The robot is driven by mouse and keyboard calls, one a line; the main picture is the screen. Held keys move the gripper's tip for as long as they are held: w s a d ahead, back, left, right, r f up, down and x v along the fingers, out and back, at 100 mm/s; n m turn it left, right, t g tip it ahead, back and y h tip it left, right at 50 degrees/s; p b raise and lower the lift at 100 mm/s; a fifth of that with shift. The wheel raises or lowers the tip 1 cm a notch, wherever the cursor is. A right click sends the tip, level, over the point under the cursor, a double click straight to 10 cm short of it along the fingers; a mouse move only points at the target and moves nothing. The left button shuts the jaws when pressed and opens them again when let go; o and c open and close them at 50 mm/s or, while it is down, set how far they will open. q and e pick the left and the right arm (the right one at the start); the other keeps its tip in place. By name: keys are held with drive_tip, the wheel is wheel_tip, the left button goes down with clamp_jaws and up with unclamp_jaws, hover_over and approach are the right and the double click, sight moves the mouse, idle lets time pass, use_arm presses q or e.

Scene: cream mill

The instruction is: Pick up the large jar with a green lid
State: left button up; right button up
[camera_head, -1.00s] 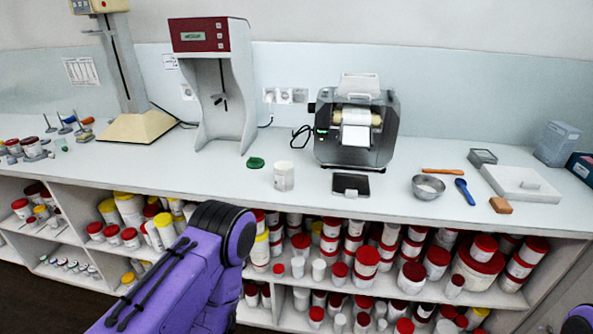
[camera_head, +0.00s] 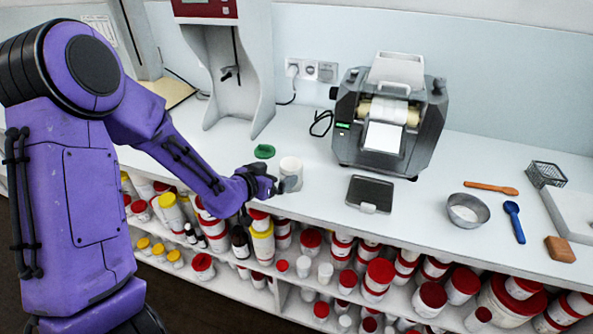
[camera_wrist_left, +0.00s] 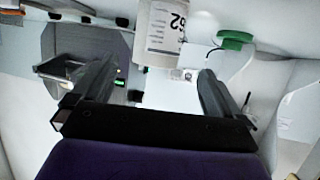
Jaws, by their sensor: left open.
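The white jar (camera_head: 291,170) stands upright and open-topped on the counter. The green lid (camera_head: 264,151) lies apart from it on the counter, to its left and behind. My left gripper (camera_head: 277,186) is at the jar's near left side, low by the counter's front edge, and is open. In the left wrist view, the jar (camera_wrist_left: 166,30) with a printed label appears ahead, between the two spread fingers (camera_wrist_left: 157,76), with nothing gripped. The green lid (camera_wrist_left: 236,38) shows to its right. I cannot tell whether a finger touches the jar. My right gripper is out of view.
A black flat scale (camera_head: 369,194), a metal bowl (camera_head: 467,210) and a blue spoon (camera_head: 514,221) lie farther right. Shelves of jars (camera_head: 380,275) run below the counter's front edge.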

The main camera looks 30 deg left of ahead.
sight(297, 167)
use_arm(q)
drive_tip(key=p+x, duration=0.1)
drive_tip(key=x, duration=0.3)
drive_tip(key=p+x, duration=0.1)
drive_tip(key=x, duration=0.2)
drive_tip(key=shift+w+d+f, duration=0.2)
drive_tip(key=shift+w, duration=0.1)
drive_tip(key=shift+w+f, duration=0.25)
drive_tip(key=shift+w, duration=0.1)
drive_tip(key=c, duration=1)
